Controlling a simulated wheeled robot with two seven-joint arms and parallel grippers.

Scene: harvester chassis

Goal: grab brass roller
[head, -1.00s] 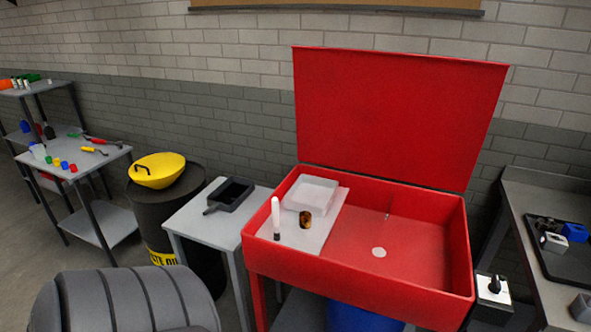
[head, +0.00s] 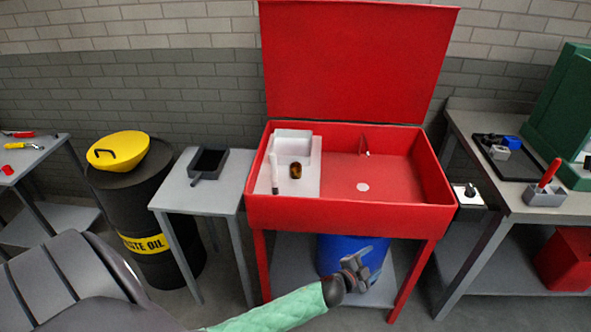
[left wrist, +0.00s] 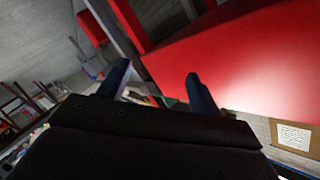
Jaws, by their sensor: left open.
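The brass roller (head: 296,171) is a small brown-gold cylinder standing on the white shelf (head: 305,187) at the left inside the red parts washer (head: 340,217). A white-and-dark brush-like stick stands just left of it, and a white tray (head: 293,146) sits behind it. My left gripper (head: 366,262) is low in front of the washer, below its front wall, open and empty, well apart from the roller. In the left wrist view its two fingers (left wrist: 158,92) are spread, with the red washer wall beyond. The roller is not visible there. My right gripper is not in view.
The washer's front wall and raised red lid (head: 358,60) bound the basin. A blue drum (head: 340,252) stands beneath. A grey side table (head: 205,190) holds a black pan at left. A workbench (head: 520,205) is at right. The basin's right side is mostly clear.

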